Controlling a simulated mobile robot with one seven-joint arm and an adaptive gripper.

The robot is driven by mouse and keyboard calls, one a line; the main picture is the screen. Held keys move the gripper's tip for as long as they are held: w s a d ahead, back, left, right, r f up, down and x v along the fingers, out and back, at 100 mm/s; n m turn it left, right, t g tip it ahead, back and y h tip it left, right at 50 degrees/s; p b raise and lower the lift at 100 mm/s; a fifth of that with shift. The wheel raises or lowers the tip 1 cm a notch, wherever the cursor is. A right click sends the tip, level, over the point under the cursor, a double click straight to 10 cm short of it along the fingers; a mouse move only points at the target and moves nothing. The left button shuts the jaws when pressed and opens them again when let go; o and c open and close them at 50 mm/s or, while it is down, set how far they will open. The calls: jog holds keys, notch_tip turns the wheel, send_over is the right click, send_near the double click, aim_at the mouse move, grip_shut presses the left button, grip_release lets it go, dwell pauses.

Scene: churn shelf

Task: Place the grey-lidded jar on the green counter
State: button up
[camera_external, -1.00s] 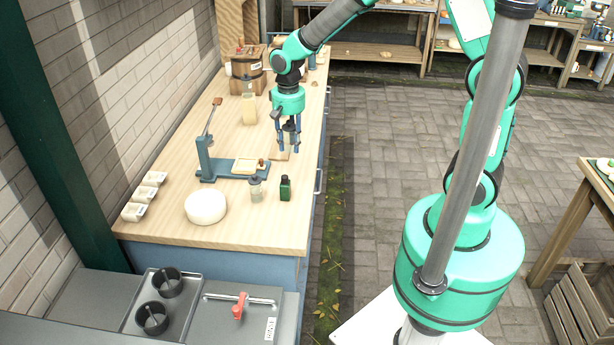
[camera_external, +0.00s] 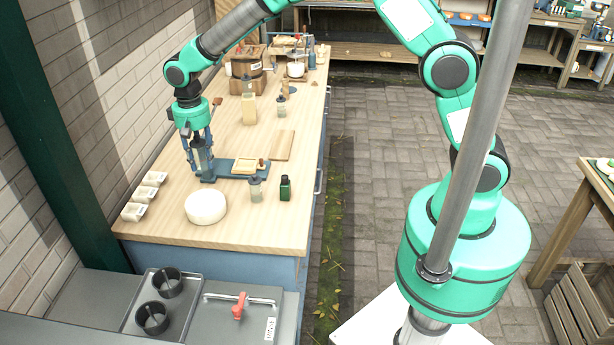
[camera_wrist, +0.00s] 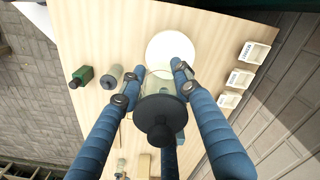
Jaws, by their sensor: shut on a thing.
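My gripper (camera_external: 200,160) is at the left side of the wooden worktop, close to the blue press (camera_external: 212,172). In the wrist view my gripper (camera_wrist: 160,92) has its blue fingers closed around a glassy jar with a dark grey lid (camera_wrist: 160,120). The held jar (camera_external: 203,158) is partly hidden by the fingers in the external view; I cannot tell whether its base touches anything. Similar lidded jars stand on the worktop, one near the front (camera_external: 255,190) and one farther back (camera_external: 282,106). I cannot make out a green counter.
A white cheese wheel (camera_external: 206,207), a dark green bottle (camera_external: 285,188) and white labelled tubs (camera_external: 145,197) stand around the front of the worktop (camera_external: 250,228). A flat board (camera_external: 284,146) lies at the right. The brick wall is close on the left.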

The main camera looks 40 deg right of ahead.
jog(key=s+a+n+p, duration=0.2)
jog(key=a, duration=1.1)
jog(key=n+p, duration=0.5)
jog(key=n, duration=0.1)
send_over(114, 321)
notch_tip(114, 321, down, 5)
jog(key=shift+f, duration=2.2)
jog(key=shift+f, duration=2.95)
jog(key=shift+f, duration=2.05)
jog(key=shift+f, duration=0.15)
